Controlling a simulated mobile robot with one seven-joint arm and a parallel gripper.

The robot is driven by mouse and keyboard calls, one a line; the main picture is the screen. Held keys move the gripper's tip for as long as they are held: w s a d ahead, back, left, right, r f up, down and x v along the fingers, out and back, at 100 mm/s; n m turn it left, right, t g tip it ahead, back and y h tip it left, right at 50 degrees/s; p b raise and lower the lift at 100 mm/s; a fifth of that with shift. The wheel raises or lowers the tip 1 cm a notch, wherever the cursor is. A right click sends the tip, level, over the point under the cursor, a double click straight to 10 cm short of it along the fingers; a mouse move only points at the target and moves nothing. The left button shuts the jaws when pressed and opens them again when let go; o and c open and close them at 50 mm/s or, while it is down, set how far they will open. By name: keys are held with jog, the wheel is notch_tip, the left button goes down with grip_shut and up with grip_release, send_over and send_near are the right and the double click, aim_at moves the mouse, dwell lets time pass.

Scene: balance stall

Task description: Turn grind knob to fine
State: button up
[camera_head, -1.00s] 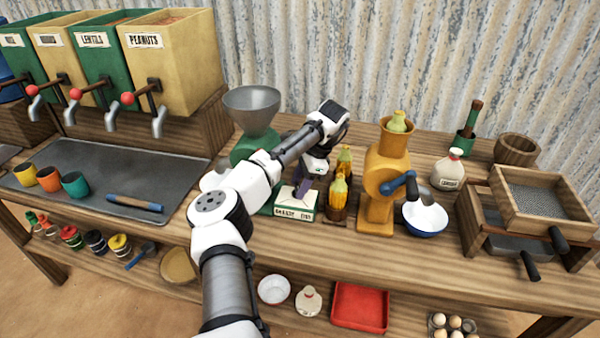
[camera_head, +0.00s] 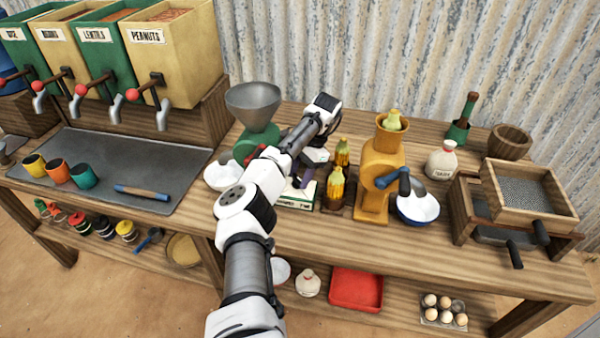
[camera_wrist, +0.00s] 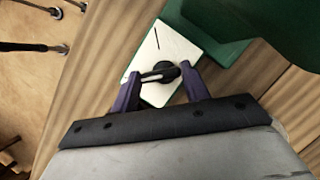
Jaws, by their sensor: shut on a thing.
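The grind knob (camera_wrist: 166,71) is dark and round with a lighter pointer bar. It sits on a white plate (camera_wrist: 158,48) that carries a thin dark red line. In the wrist view the purple fingers of my gripper (camera_wrist: 159,80) stand on either side of the knob and are shut on it. In the head view my gripper (camera_head: 308,184) is at the small green and white box (camera_head: 294,200) in front of the green mill with a grey hopper (camera_head: 253,97). My arm and fingers hide the knob and much of the box there.
Corn bottles (camera_head: 336,188) stand close to the right of my gripper. Farther right are a yellow mill (camera_head: 376,165) with a blue crank and a white bowl (camera_head: 417,212). Another white bowl (camera_head: 222,178) stands left of my arm. A metal tray (camera_head: 110,165) lies at the left.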

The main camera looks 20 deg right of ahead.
jog(key=o, duration=1)
jog(key=shift+r, duration=0.1)
jog(key=v, duration=1.3)
jog(key=shift+d+r, duration=0.1)
jog(key=shift+r, duration=0.2)
